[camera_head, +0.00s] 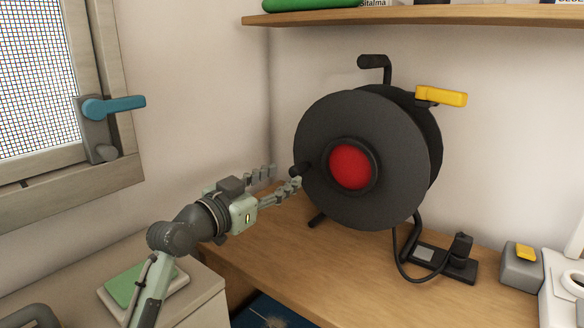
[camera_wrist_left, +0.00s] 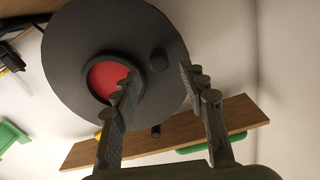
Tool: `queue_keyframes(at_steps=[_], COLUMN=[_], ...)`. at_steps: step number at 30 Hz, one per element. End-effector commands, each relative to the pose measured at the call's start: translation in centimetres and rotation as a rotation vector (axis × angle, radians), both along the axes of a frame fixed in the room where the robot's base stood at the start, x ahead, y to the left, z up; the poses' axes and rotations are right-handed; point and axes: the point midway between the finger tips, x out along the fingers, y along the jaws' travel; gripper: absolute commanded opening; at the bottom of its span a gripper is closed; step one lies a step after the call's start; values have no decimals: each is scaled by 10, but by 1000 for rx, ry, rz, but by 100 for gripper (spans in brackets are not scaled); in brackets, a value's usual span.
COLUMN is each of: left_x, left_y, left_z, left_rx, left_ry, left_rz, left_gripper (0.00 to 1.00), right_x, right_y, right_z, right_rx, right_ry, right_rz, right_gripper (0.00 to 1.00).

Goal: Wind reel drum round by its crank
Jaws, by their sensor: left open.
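The cable reel drum (camera_head: 400,140) is a large black disc with a red centre (camera_head: 350,167), standing on the wooden worktop. The crank knob (camera_head: 302,169) is a short black peg at the left side of the drum's face; in the left wrist view the knob (camera_wrist_left: 158,60) shows near the disc's rim. My left gripper (camera_head: 284,178) is open, its fingertips beside the knob. In the left wrist view the fingers (camera_wrist_left: 160,85) are spread, with the knob seen between and beyond their tips; I cannot tell whether they touch it. My right gripper is not in view.
A black carrying handle (camera_head: 376,62) and a yellow lever (camera_head: 441,96) stick out at the reel's top. A cable runs to a black plug (camera_head: 461,246) on the worktop (camera_head: 350,270). A shelf (camera_head: 420,16) hangs above. A window with a blue handle (camera_head: 115,106) is at left.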

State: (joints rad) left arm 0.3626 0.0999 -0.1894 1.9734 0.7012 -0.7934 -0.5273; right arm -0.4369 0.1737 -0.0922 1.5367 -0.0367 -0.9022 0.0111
Motion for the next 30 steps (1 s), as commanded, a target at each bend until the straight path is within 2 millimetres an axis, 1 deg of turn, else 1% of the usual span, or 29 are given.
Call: queue_keyframes(at_steps=[1,3,9,14,21,22,23,30], left_x=[7,17,40,48,49,49,49,49], left_y=[-6,-13,-29,-35,-36,-36,-36,-36], left_z=[1,1,1,0,0,0,0,0], left_rx=[-2,-2,-1,0,1,1,1,1], left_ry=[1,1,0,0,0,0,0,0], left_rz=[-1,-1,0,0,0,0,0,0], left_gripper=[43,43,43,43,43,42,38,8], right_x=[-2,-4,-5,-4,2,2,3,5], right_y=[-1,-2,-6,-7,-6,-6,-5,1], right_z=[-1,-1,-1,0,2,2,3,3], right_rx=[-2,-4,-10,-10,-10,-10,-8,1], right_ry=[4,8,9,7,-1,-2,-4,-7], right_rz=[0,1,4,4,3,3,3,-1], right_gripper=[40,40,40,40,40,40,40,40])
